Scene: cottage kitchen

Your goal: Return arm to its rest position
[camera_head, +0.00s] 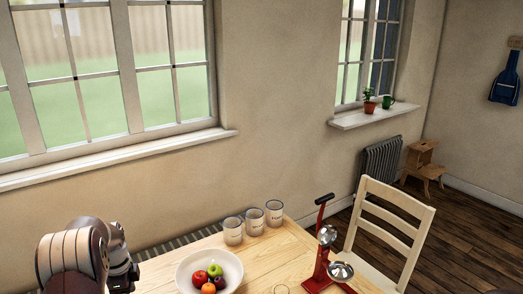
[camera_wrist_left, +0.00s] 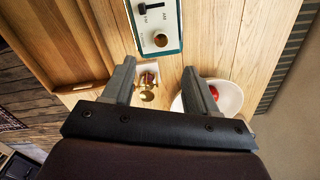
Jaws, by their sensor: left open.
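My left arm (camera_head: 78,255) comes in at the lower left of the head view, beside the wooden table; its gripper is not clearly seen there. In the left wrist view my left gripper (camera_wrist_left: 158,68) is open, its two dark fingers spread with nothing held between them. Below the fingers lie the wooden tabletop, small brass pieces (camera_wrist_left: 148,82) and a white bowl (camera_wrist_left: 236,88) with red fruit partly hidden by the right finger. My right arm and gripper are not in view.
A pale chair (camera_head: 391,222) stands at right. The wrist view shows a green-edged box (camera_wrist_left: 157,44) and wooden tray (camera_wrist_left: 45,50).

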